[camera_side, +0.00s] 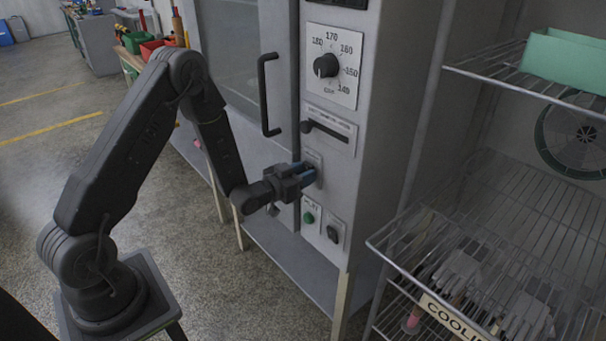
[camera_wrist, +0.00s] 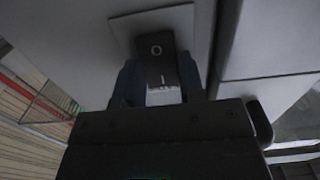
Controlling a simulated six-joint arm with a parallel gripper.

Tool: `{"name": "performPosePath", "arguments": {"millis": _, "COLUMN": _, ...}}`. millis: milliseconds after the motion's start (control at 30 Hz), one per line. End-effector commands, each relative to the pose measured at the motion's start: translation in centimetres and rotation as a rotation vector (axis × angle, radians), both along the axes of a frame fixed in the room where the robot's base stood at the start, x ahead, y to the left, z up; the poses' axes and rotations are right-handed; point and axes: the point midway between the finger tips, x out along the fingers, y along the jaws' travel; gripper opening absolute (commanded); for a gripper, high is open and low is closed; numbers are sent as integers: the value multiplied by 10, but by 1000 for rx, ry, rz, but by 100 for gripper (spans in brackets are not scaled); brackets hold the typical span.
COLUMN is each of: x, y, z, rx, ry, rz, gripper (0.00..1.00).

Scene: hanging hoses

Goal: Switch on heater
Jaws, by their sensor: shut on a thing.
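The heater (camera_side: 374,130) is a tall grey cabinet with a front control panel. My gripper (camera_side: 306,174) is at that panel, below the black lever (camera_side: 325,131). In the wrist view its blue fingers (camera_wrist: 160,88) stand on either side of a black rocker switch (camera_wrist: 157,62) marked O and I, on a pale plate (camera_wrist: 188,28). My gripper is shut on this switch. In the side view the gripper hides most of the switch. I cannot tell which way the rocker is tipped.
A temperature dial (camera_side: 326,66) is above the lever. A green button (camera_side: 308,218) and a dark switch (camera_side: 334,232) are below my gripper. A vertical door handle (camera_side: 264,95) stands out to the left. A wire cooling rack (camera_side: 480,240) is at the right.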

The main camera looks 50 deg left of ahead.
Motion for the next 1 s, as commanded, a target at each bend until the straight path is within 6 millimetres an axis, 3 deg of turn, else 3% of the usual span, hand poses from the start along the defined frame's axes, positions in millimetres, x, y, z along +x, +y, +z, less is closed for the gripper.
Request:
{"name": "performPosePath", "arguments": {"millis": 433, "x": 0, "y": 0, "z": 1, "rx": 0, "ry": 64, "rz": 0, "gripper": 12}}
{"name": "performPosePath", "arguments": {"millis": 467, "x": 0, "y": 0, "z": 1, "rx": 0, "ry": 64, "rz": 0, "gripper": 37}}
{"name": "performPosePath", "arguments": {"millis": 700, "x": 0, "y": 0, "z": 1, "rx": 0, "ry": 64, "rz": 0, "gripper": 60}}
{"name": "performPosePath", "arguments": {"millis": 1000, "x": -2, "y": 0, "z": 2, "rx": 0, "ry": 64, "rz": 0, "gripper": 62}}
